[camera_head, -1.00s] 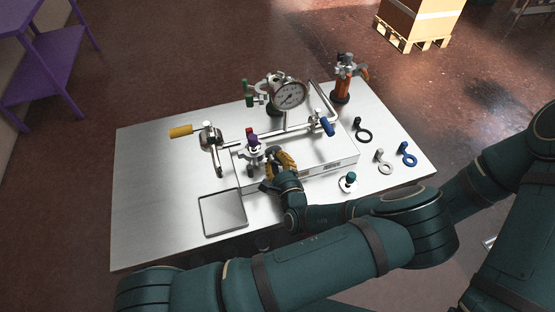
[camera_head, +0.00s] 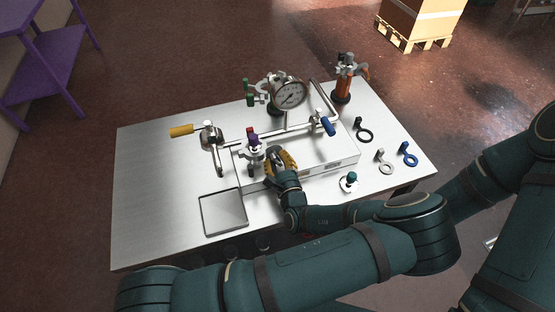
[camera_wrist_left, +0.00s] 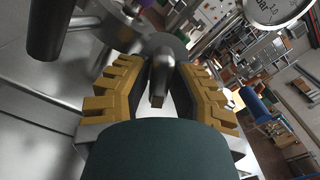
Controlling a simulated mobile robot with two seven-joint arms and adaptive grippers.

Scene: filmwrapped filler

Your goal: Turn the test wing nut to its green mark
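My left gripper (camera_head: 281,161), with yellow finger pads, is at the front of the metal box on the table, just right of a valve with a purple knob (camera_head: 252,141). In the left wrist view the gripper (camera_wrist_left: 160,98) has its fingers apart. A grey metal piece with a small square end (camera_wrist_left: 161,72) lies between them; I cannot tell whether it is the test wing nut or whether the pads touch it. No green mark can be made out. My right gripper is out of view.
A pressure gauge (camera_head: 289,94) and piping stand behind the gripper. A yellow-handled lever (camera_head: 182,131) is at left, a blue handle (camera_head: 327,125) at right. An empty tray (camera_head: 223,212) lies in front. Ring-ended tools (camera_head: 387,168) and an orange cylinder (camera_head: 342,88) are at right. The table's left side is clear.

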